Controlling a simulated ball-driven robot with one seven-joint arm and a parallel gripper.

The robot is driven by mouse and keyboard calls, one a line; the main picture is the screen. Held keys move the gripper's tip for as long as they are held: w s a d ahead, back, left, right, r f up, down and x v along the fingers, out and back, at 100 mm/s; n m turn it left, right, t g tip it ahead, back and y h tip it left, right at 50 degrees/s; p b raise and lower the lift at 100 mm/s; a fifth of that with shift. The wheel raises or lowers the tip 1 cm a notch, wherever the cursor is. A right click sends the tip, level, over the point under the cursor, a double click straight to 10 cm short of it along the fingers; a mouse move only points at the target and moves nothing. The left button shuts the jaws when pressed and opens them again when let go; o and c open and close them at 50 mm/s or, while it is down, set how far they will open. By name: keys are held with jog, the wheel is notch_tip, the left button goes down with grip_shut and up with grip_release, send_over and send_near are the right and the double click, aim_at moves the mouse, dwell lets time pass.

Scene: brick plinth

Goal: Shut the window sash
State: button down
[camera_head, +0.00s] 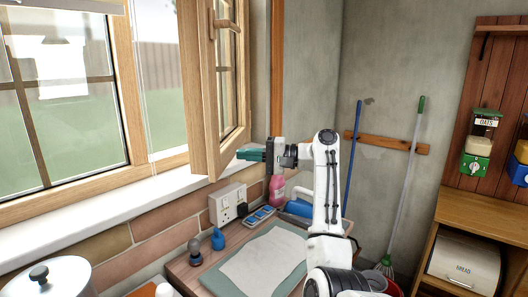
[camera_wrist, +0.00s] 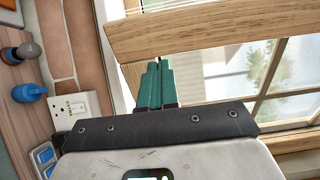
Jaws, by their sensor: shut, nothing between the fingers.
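The window sash (camera_head: 208,100) is a wooden-framed casement with glass panes, swung open into the room on the right side of the window opening. Its handle (camera_head: 222,20) sits high on the frame edge. In the wrist view the sash's wooden rail (camera_wrist: 215,32) crosses the top of the picture. My gripper (camera_head: 248,154) has teal fingers, shut and empty, at the sash's lower right corner. In the wrist view the gripper's fingertips (camera_wrist: 158,70) lie just below the rail. I cannot tell whether they touch it. The fixed window frame (camera_head: 130,90) stands to the left.
A white sill (camera_head: 100,205) runs under the window. A metal pot (camera_head: 48,278) stands at lower left.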

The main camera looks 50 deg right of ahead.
aim_at(220, 153)
jog(key=shift+p+x, duration=0.6)
jog(key=shift+x, duration=1.7)
jog(key=shift+a, duration=0.1)
